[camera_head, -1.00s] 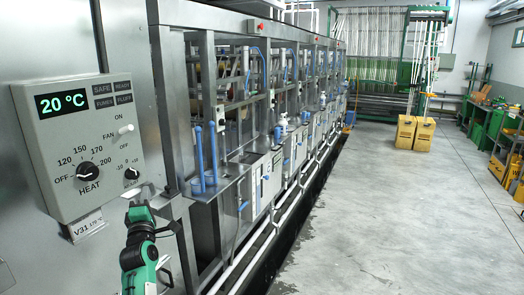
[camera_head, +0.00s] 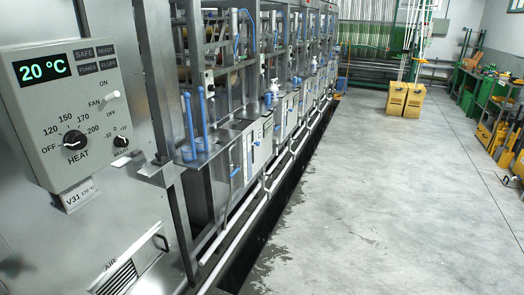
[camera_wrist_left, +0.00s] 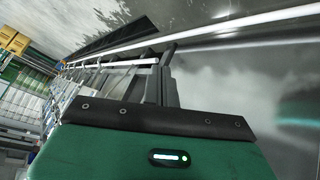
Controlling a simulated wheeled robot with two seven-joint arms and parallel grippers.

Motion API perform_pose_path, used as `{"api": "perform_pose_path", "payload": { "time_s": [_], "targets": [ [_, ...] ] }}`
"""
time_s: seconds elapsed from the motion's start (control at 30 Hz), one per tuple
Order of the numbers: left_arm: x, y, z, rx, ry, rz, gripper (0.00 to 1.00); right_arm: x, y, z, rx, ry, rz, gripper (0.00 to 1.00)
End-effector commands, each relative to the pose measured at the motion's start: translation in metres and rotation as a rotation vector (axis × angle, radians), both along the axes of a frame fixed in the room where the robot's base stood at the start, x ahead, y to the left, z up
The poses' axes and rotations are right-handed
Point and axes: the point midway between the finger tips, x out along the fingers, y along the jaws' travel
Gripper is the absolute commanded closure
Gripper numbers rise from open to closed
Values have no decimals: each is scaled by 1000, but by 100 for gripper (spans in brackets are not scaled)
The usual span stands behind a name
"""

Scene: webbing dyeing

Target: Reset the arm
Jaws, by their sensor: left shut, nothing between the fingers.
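The grey control panel (camera_head: 72,115) is at the left of the head view. Its green display (camera_head: 43,70) reads 20 °C, with a HEAT knob (camera_head: 74,140), a small FAN switch (camera_head: 112,95) and a second small knob (camera_head: 121,141). My left gripper is out of the head view. In the left wrist view its dark fingers (camera_wrist_left: 162,82) are closed together with nothing between them, beyond my green wrist housing. My right gripper is in neither view.
A long steel machine row with blue handles (camera_head: 195,122) runs back along the left. A vent (camera_head: 118,279) sits below the panel. Yellow boxes (camera_head: 405,100) stand at the back, and cluttered shelves (camera_head: 495,115) line the right. The concrete floor (camera_head: 370,200) between is clear.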

Motion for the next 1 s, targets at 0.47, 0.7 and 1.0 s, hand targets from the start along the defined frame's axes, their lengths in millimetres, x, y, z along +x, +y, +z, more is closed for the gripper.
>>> {"api": "perform_pose_path", "payload": {
  "time_s": [0.47, 0.7, 1.0],
  "targets": [
    [-325, 9, -142, 242, 506, -455, 100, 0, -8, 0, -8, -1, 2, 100],
    [-403, 16, -153, 277, 611, -575, 100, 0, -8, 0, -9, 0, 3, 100],
    [-407, 16, -154, 279, 616, -582, 100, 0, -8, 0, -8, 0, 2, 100]
  ]
}}
